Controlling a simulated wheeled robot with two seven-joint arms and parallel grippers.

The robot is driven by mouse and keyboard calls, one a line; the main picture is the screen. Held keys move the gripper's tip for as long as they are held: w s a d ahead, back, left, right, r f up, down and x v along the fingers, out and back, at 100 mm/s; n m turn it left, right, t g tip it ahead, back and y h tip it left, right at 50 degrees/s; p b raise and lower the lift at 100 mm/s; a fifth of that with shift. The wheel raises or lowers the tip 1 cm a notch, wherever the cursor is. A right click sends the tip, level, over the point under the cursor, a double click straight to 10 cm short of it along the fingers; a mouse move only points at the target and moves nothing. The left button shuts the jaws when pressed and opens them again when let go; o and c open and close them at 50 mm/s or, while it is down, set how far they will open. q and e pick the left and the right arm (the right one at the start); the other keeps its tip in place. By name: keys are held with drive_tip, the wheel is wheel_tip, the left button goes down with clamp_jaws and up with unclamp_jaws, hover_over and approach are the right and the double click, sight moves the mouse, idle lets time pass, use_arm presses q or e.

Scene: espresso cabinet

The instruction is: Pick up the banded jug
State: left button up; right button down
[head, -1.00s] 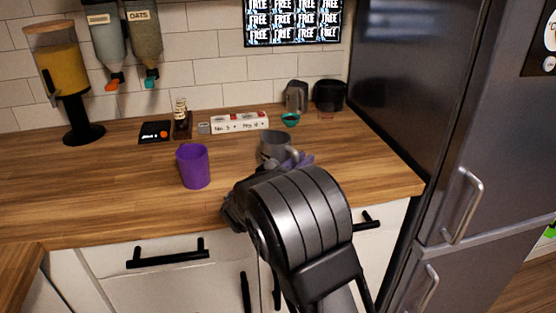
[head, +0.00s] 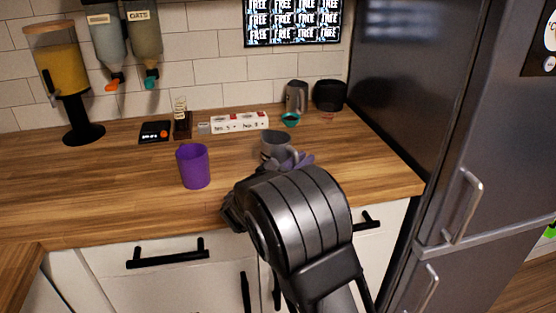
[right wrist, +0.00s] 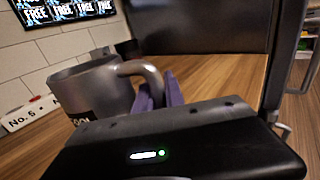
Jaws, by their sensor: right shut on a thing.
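The grey metal jug (head: 275,146) stands on the wooden counter, just beyond my right gripper. In the right wrist view the jug (right wrist: 88,88) is large at the left, upright, with a dark lettered patch low on its side. Its curved handle points toward my gripper. My right gripper (right wrist: 162,96) has its purple fingers shut on the handle; the fingers (head: 299,162) also show in the head view. My wrist hides part of the counter in front of the jug. I cannot make out a band clearly. My left gripper is not in view.
A purple cup (head: 194,166) stands left of the jug. Behind are a white labelled box (head: 240,122), a small black scale (head: 155,131), another dark jug (head: 296,97) and a black container (head: 329,95). The fridge (head: 450,130) is at the right. The left counter is mostly clear.

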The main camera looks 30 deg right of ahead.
drive_tip(key=shift+r, duration=0.2)
idle(0.7)
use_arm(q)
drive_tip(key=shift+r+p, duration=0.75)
use_arm(e)
wheel_tip(320, 180, up, 10)
drive_tip(key=shift+f, duration=0.2)
idle(0.9)
